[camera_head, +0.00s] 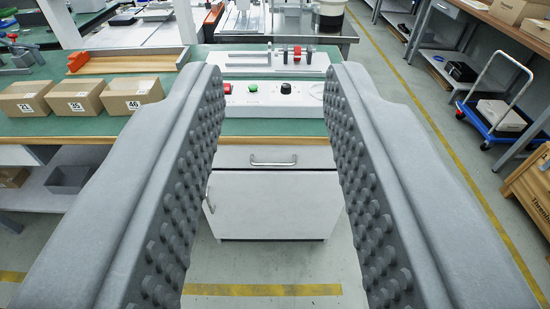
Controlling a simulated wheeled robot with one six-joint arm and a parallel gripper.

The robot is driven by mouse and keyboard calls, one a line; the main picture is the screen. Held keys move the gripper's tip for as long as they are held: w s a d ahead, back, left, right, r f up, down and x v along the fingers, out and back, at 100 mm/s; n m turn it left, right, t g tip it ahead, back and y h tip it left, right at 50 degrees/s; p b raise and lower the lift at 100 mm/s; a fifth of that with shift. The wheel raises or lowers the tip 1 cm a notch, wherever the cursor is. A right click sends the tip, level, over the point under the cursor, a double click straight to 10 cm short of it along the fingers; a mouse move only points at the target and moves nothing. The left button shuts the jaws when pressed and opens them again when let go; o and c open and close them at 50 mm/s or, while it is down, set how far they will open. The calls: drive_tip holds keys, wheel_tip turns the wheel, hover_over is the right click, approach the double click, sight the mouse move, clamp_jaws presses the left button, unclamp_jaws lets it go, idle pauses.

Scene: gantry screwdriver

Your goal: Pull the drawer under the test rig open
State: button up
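The test rig (270,98) is a pale box with a green button, a red button and a black knob, standing on a green-topped bench. Under it is a shallow white drawer (238,158) with a silver bar handle (273,162). The drawer front looks flush with the cabinet, so it appears shut. My gripper (272,75) is open and empty, its two grey studded fingers reaching forward from both sides of the picture. The handle shows in the gap between the fingers, farther off. The fingers hide the sides of the bench front.
Below the drawer is a white cabinet door (275,205) with a handle at its left. Numbered cardboard boxes (75,97) stand on the bench at left. A blue trolley (492,120) and a wooden crate (530,190) are at right. Floor before the cabinet is clear.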

sight(274, 164)
drive_tip(key=w+d+f+n, duration=0.2)
drive_tip(key=w+f+n, duration=0.15)
drive_tip(key=w, duration=0.45)
drive_tip(key=w+d+f+n, duration=0.2)
drive_tip(key=w+d+n, duration=0.15)
drive_tip(key=w, duration=0.45)
drive_tip(key=w+d+f+n+y, duration=0.3)
drive_tip(key=w+f+n, duration=0.6)
drive_tip(key=w+f, duration=0.25)
drive_tip(key=d+f+n+g+y, duration=0.2)
drive_tip(key=f+n+y, duration=0.35)
drive_tip(key=f, duration=1.05)
drive_tip(key=d+f+n+g+y, duration=0.2)
drive_tip(key=f+n+y, duration=0.4)
drive_tip(key=f, duration=1)
drive_tip(key=shift+n+h, duration=0.25)
drive_tip(key=shift+n, duration=0.2)
drive_tip(key=x, duration=1.7)
drive_tip(key=shift+d+r, duration=0.15)
drive_tip(key=shift+r, duration=0.2)
clamp_jaws()
